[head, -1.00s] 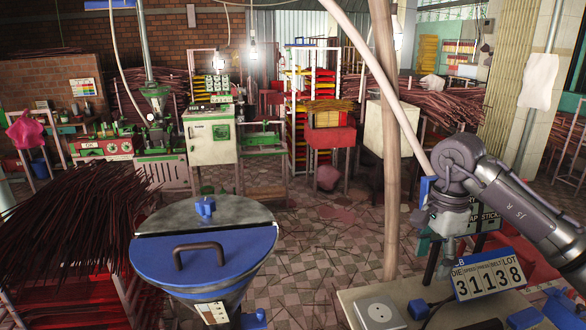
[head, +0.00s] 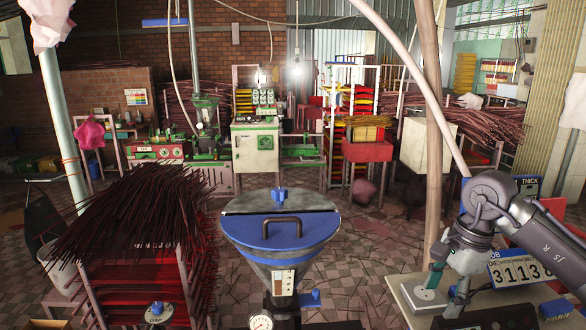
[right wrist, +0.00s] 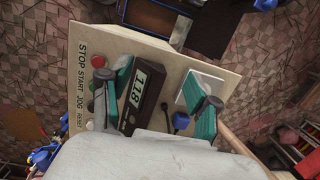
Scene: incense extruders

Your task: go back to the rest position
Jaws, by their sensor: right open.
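My right gripper (head: 447,290) is open and points down over the control table (head: 405,297) at the right of the head view. Its grey and teal fingers stand apart with nothing between them. I cannot tell whether the fingers touch the panel. My left gripper is not in view.
A blue-lidded hopper (head: 281,230) stands at the centre, with a gauge (head: 261,322) below it. A rack of dark red sticks (head: 130,222) is at left. A number sign (head: 520,270) is beside my right gripper, and a pole (head: 434,150) rises behind the table.

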